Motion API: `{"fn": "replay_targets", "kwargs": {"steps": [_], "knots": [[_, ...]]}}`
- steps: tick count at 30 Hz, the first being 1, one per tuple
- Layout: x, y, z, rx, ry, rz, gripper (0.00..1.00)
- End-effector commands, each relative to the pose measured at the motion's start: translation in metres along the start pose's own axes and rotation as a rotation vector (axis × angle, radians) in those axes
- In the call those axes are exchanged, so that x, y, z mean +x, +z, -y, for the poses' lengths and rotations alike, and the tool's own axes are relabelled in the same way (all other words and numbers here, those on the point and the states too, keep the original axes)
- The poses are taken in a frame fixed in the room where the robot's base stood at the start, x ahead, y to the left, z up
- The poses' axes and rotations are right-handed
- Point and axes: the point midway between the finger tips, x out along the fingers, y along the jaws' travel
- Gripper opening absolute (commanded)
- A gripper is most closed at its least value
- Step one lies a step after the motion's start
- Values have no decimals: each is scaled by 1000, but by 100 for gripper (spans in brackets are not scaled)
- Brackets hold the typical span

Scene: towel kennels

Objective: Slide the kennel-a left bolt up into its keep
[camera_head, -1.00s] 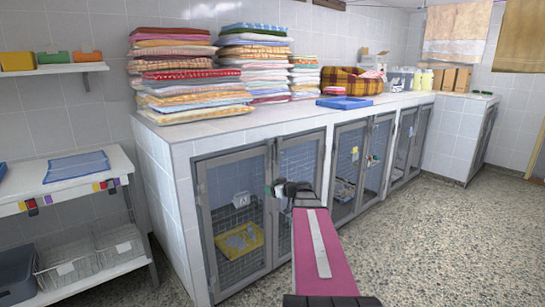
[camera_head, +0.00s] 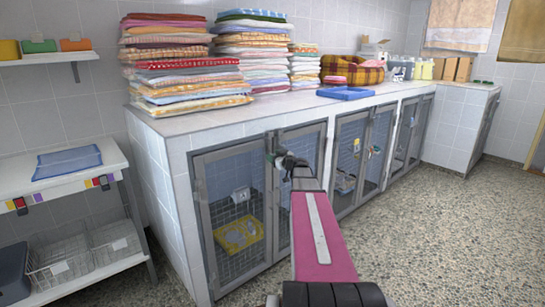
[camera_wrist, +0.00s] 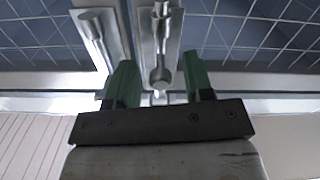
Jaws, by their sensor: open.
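Kennel-a is the nearest cupboard, with two grey-framed mesh doors (camera_head: 228,222) under the tiled counter. My gripper (camera_head: 277,160) is at the upper part of the frames where these doors meet, hiding the bolts in the head view. In the wrist view my gripper (camera_wrist: 158,65) has its two green fingers apart. A metal bolt fitting (camera_wrist: 160,42) on a door frame lies between them in the picture, with a gap on each side. Contact cannot be told. A second metal fitting (camera_wrist: 92,32) is on the adjoining frame, left of the fingers. Which is the left bolt is unclear.
Folded towels (camera_head: 185,62) are stacked on the counter (camera_head: 205,122), with a blue tray (camera_head: 345,93) farther along. A yellow tray (camera_head: 238,233) sits inside the kennel. The speckled floor (camera_head: 440,220) at right is clear.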

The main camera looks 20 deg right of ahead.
Motion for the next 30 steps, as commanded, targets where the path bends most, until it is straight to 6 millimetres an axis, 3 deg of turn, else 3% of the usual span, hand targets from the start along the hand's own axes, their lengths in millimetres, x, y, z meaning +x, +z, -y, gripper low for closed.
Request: {"fn": "replay_targets", "kwargs": {"steps": [4,14,19,25,30], "knots": [[12,0,-1,0,1,0,47],[14,0,0,0,1,0,47],[14,0,0,0,1,0,0],[14,-2,0,0,0,0,0],[14,-18,-3,-1,0,-1,0]]}}
